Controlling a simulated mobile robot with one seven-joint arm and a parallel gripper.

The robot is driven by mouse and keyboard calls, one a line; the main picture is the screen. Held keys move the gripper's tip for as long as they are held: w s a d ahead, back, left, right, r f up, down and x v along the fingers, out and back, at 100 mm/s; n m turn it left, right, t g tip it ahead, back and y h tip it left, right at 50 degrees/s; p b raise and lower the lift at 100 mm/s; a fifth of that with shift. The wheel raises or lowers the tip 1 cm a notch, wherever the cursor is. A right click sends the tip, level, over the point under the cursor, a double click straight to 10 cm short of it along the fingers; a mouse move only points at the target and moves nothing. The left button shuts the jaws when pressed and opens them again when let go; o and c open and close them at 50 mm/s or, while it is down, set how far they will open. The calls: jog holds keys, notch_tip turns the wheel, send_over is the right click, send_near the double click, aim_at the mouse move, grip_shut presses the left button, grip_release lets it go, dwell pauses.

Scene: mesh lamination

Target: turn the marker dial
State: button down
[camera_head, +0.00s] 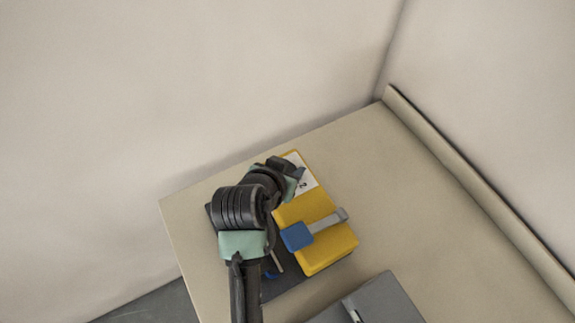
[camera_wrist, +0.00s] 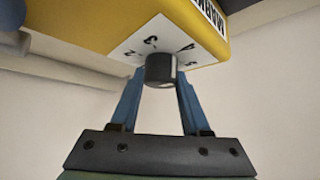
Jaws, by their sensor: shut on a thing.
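The marker dial (camera_wrist: 160,68) is a short dark cylinder on a white numbered plate (camera_wrist: 145,40) on the yellow box. In the wrist view my gripper (camera_wrist: 161,82) has its two blue fingers on either side of the dial, shut on it. In the head view the yellow box (camera_head: 322,250) stands on the table, and part of its white plate (camera_head: 304,178) shows beside my gripper. My arm hides the dial there.
A blue block with a grey bar (camera_head: 328,221) lies across the yellow box. A dark mat (camera_head: 288,285) is under the box's left side. A grey box (camera_head: 385,304) stands at the front. The table (camera_head: 420,220) is clear to the right, up to a raised edge (camera_head: 470,180).

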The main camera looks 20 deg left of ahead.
jog(key=shift+r, duration=0.1)
jog(key=n+y+p, duration=0.2)
jog(key=p, duration=0.1)
jog(key=shift+d+r+n, duration=0.15)
jog(key=shift+n, duration=0.25)
jog(key=n+g+y+p, duration=0.1)
jog(key=n+y+p, duration=0.1)
jog(key=shift+n, duration=0.3)
jog(key=n+g+y, duration=0.1)
jog(key=n+y, duration=0.1)
jog(key=n, duration=0.1)
jog(key=shift+w+f+g, duration=0.1)
jog(key=shift+f+g, duration=0.15)
jog(key=shift+g, duration=0.15)
jog(key=shift+n+g+y+b, duration=0.5)
jog(key=shift+n+g+y, duration=0.15)
jog(key=shift+n, duration=0.75)
jog(key=shift+n+g, duration=0.25)
jog(key=shift+n, duration=0.05)
jog(key=shift+c, duration=1.9)
grip_release()
